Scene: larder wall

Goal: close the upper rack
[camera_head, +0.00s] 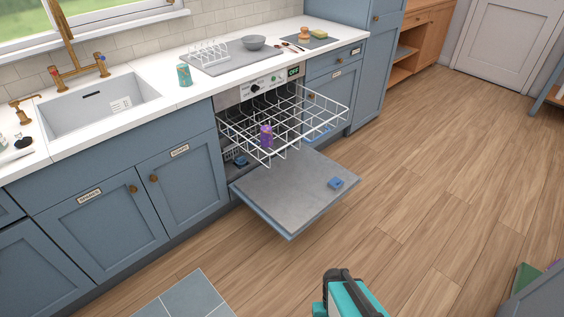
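The upper rack (318,104) is a white wire basket. It is pulled far out of the dishwasher (262,86) and hangs over the lowered door. A purple item (266,134) shows through its wires near the front left; it seems to stand in the rack. The dishwasher door (280,200) lies folded down, its grey inner face upward. A teal and black part of my own arm shows at the bottom edge, well in front of the door. My gripper's fingers cannot be made out.
A small blue item (335,183) lies on the door. A bluish item (240,160) shows low inside the dishwasher. The counter (150,90) holds a teal can (184,75) and a grey bowl (253,42). The wooden floor (430,190) is clear to the right.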

